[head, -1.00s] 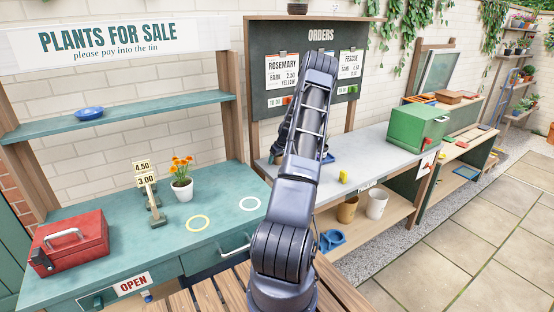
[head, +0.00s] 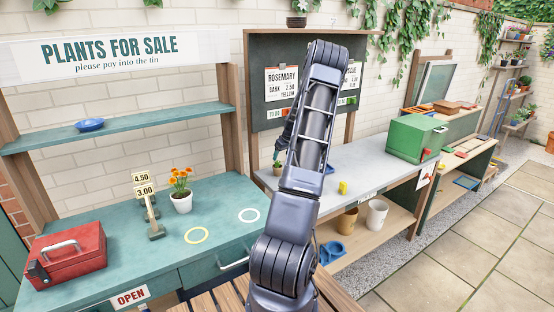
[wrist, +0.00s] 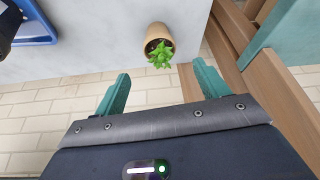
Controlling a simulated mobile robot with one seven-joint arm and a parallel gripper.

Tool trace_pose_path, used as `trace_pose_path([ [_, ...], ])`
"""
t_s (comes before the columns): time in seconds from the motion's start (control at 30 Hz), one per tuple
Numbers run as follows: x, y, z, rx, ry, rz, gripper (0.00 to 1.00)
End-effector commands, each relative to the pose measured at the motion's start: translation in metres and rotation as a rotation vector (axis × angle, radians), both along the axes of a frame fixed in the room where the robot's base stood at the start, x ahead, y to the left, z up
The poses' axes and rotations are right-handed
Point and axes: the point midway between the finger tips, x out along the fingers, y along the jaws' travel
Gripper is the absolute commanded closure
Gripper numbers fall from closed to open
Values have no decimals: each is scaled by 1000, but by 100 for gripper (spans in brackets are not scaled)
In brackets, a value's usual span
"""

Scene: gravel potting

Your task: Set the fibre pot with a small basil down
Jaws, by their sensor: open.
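The fibre pot (wrist: 155,34), tan with a small green basil (wrist: 159,55), stands on the grey bench top in the wrist view. In the head view the pot (head: 277,171) is small, near the bench's left end, beside my arm. My gripper (wrist: 161,76) is open and empty. Its two teal fingers are apart, and the pot is beyond the fingertips, not between them. In the head view my arm hides most of the gripper.
The grey bench (head: 385,165) holds a yellow item (head: 343,187) and a green box (head: 415,138). A blue-framed object (wrist: 38,25) is near the pot. The order board (head: 262,60) stands behind. The teal counter (head: 120,235) at left holds an orange-flowered pot (head: 181,200).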

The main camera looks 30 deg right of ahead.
Motion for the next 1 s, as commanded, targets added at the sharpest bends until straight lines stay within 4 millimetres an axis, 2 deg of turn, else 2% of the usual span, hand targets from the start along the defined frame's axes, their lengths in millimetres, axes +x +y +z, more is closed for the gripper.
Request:
trace_pose_path([
  [0.17,-2,24,25,-14,13,10,27],
  [0.47,-23,116,105,-62,58,20,27],
  [0.77,-68,204,176,-106,80,5,27],
  [1.0,-118,268,222,-127,81,-19,27],
])
